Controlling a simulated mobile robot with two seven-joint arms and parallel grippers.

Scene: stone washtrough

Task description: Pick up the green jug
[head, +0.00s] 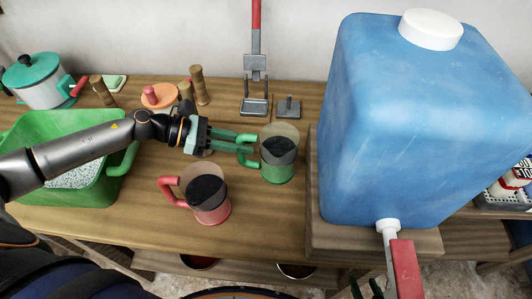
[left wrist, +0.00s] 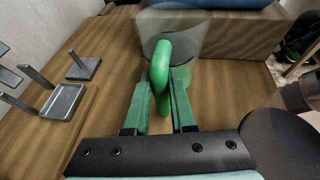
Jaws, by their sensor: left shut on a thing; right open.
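The green jug (head: 278,168), with a clear upper part and a dark disc inside, is upright at the middle of the wooden table, left of the blue tank. My left gripper (head: 238,143) reaches it from the left and is shut on its green handle. In the left wrist view the handle (left wrist: 161,65) stands between the two green fingers, with the clear jug body (left wrist: 190,35) behind it. I cannot tell whether the base touches the table. My right gripper (head: 367,289) is open at the bottom edge, partly cut off.
A red-handled jug (head: 210,205) stands just front-left of the green jug. The large blue tank (head: 420,120) sits on a wooden block (head: 340,238) at right, its red tap (head: 405,268) jutting forward. A green tub (head: 105,185) is under my left arm. Metal stands (head: 255,107) are behind.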

